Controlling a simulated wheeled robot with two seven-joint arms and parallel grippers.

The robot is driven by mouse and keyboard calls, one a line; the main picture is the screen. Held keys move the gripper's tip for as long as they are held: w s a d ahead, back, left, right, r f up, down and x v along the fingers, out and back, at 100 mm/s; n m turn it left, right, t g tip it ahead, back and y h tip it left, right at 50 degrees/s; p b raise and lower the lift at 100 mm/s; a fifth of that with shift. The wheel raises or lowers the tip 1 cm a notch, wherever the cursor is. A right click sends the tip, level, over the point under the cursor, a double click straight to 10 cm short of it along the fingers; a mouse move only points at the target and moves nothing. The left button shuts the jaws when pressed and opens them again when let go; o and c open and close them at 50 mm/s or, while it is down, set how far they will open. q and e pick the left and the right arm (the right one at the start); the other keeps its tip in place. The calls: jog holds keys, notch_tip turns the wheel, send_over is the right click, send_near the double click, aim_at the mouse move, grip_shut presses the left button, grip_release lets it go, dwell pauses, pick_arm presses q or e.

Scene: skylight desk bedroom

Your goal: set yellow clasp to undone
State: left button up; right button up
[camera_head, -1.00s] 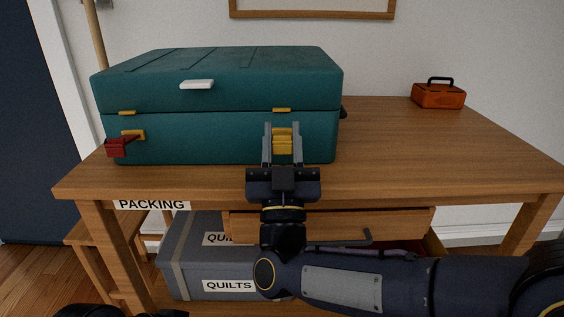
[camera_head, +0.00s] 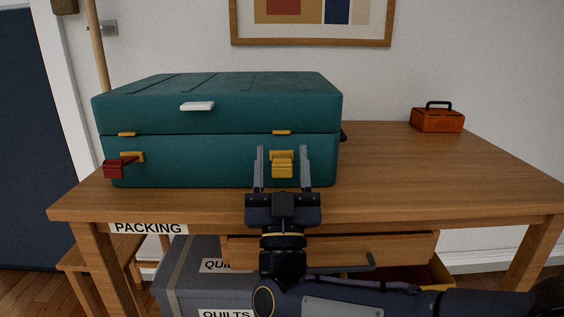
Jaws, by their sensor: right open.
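The teal case (camera_head: 205,160) stands on the wooden desk with its lid down. The yellow clasp (camera_head: 282,170) is on the right part of its front, below a small yellow catch (camera_head: 281,132) at the lid seam. A strip of teal shows between clasp and catch. The red clasp (camera_head: 115,169) is at the left of the front, on a yellow mount, and juts outward. My right gripper (camera_head: 281,164) is open, with one finger on each side of the yellow clasp and a visible gap to both. My left gripper is not in view.
The desk top (camera_head: 430,180) is clear right of the case, up to a small orange box (camera_head: 437,120) at the back. Below, a drawer (camera_head: 330,249) stands partly out above a grey QUILTS box (camera_head: 190,275). A white handle (camera_head: 197,106) juts from the lid.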

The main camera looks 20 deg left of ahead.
aim_at(282, 175)
jog(key=v, duration=0.7)
jog(key=shift+s+f+p, duration=0.25)
jog(key=shift+s+p, duration=0.05)
